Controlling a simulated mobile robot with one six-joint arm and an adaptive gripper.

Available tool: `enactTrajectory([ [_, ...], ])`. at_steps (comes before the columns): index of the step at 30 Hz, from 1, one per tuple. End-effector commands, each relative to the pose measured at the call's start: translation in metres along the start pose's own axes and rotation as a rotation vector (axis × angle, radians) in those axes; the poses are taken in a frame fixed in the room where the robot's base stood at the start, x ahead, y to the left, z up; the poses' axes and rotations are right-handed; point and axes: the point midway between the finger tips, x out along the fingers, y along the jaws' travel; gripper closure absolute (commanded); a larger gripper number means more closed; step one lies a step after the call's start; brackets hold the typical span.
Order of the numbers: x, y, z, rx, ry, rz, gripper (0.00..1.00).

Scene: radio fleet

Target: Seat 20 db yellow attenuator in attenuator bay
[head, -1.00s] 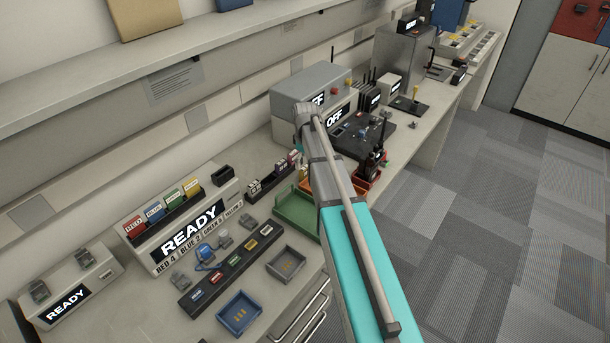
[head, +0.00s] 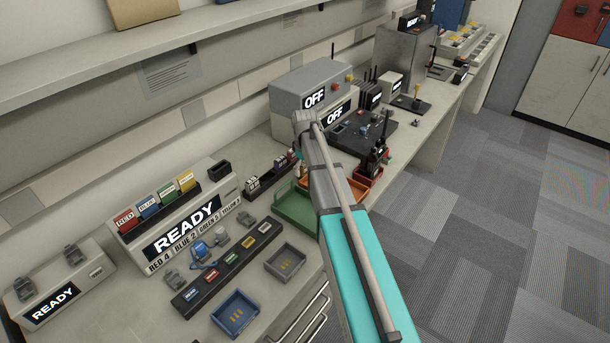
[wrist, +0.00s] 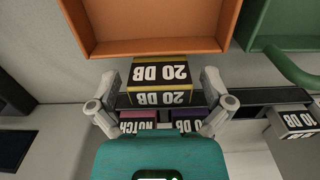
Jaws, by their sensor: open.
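The 20 dB yellow attenuator (wrist: 160,82) is a dark block with yellow edges and white "20 DB" labels, upside down in the wrist view. It is in the dark rack, between my gripper's fingers. My gripper (wrist: 160,90) is open, with one finger on each side of the block; a gap shows on both sides. I cannot pick out the attenuator bay for certain in either view.
Pink and purple blocks (wrist: 190,124) sit close by in the rack. An orange tray (wrist: 155,47) and a green tray (wrist: 291,44) lie beside it; the green tray also shows in the head view (head: 290,222). A grey unit marked OFF (head: 300,85) stands behind my arm.

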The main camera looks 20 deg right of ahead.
Motion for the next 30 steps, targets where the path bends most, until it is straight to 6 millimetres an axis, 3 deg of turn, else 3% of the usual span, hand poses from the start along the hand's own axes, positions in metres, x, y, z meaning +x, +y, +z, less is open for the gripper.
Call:
enactTrajectory([
  [20,0.0027,0.0,0.0,0.0,0.0,0.0,0.0],
  [30,0.0028,0.0,0.0,0.0,0.0,0.0,0.61],
])
